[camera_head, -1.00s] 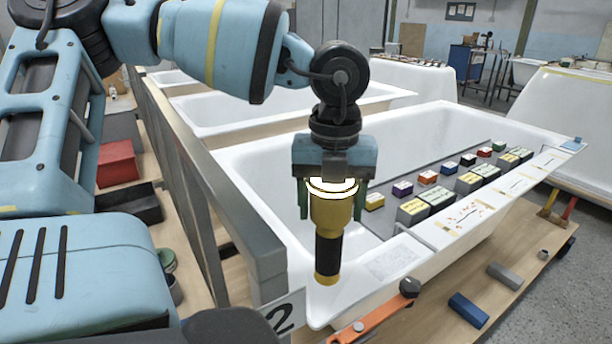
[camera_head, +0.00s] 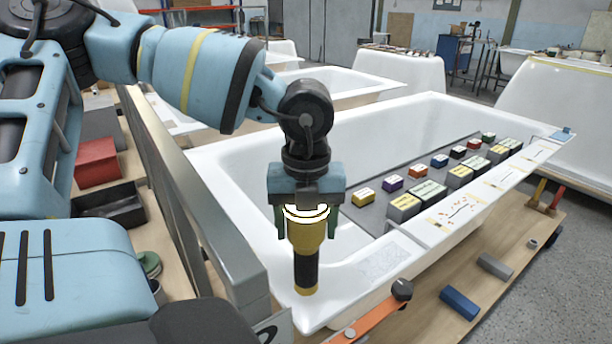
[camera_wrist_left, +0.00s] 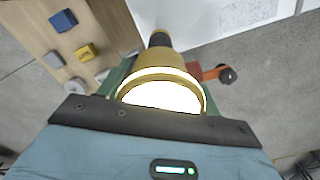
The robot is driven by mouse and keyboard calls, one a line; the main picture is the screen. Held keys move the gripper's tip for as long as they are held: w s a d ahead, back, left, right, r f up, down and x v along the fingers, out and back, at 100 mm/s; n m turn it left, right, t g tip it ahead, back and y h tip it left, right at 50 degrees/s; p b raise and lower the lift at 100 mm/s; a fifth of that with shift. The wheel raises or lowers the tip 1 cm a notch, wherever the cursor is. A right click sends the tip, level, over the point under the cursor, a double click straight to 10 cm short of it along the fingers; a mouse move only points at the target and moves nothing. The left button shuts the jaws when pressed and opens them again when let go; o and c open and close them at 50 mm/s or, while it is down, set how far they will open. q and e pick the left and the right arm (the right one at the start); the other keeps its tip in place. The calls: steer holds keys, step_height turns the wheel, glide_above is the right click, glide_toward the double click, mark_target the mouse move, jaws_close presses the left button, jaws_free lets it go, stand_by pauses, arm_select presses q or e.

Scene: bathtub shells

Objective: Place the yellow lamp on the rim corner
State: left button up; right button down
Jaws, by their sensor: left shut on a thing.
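The yellow lamp (camera_head: 306,236) has a black grip and a glowing white ring at its top. My left gripper (camera_head: 306,212) is shut on its upper part, with green fingers on either side. The lamp hangs upright, its yellow lower end over the near rim corner (camera_head: 312,312) of the white bathtub. I cannot tell whether it touches the rim. In the left wrist view the lamp (camera_wrist_left: 162,75) points away from the camera, its bright end between the fingers. My right gripper is not in view.
A grey board with several coloured blocks (camera_head: 425,190) lies across the tub. A white sheet (camera_head: 384,262) lies on the rim right of the lamp. An orange-handled tool (camera_head: 370,318) is near the corner. A grey metal rail (camera_head: 205,235) runs along the left.

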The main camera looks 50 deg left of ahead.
arm_select(q)
steer(key=shift+f, duration=1.9)
steer(key=shift+f, duration=0.15)
steer(key=o, duration=1.5)
step_height(320, 180, up, 12)
steer(key=shift+r, duration=0.2)
